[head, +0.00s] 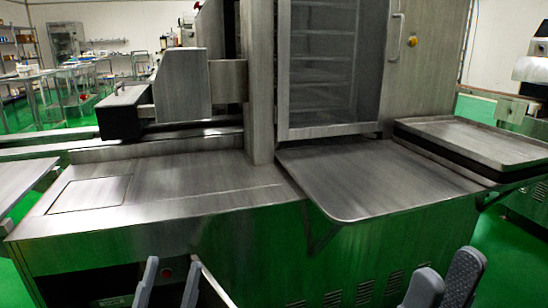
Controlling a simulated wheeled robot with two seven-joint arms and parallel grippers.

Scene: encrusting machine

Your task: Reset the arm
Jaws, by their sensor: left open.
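My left gripper (170,278) shows at the bottom edge, left of the middle, in front of the machine's front panel. Its two grey fingers stand upright and apart, with nothing between them. My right gripper (445,272) shows at the bottom edge on the right, below the front of the steel shelf. Its two dark grey fingers point up and lean right; they appear close together from this angle, and their gap is not clear. I see no object in either gripper. The rest of both arms is mostly outside the picture.
The steel encrusting machine (170,190) fills the middle, with a flat shelf (375,182) jutting forward and a raised tray (480,138) at the right. A rack cabinet (320,60) stands behind the shelf. The machine top and shelf are bare. Green floor (520,245) lies at the right.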

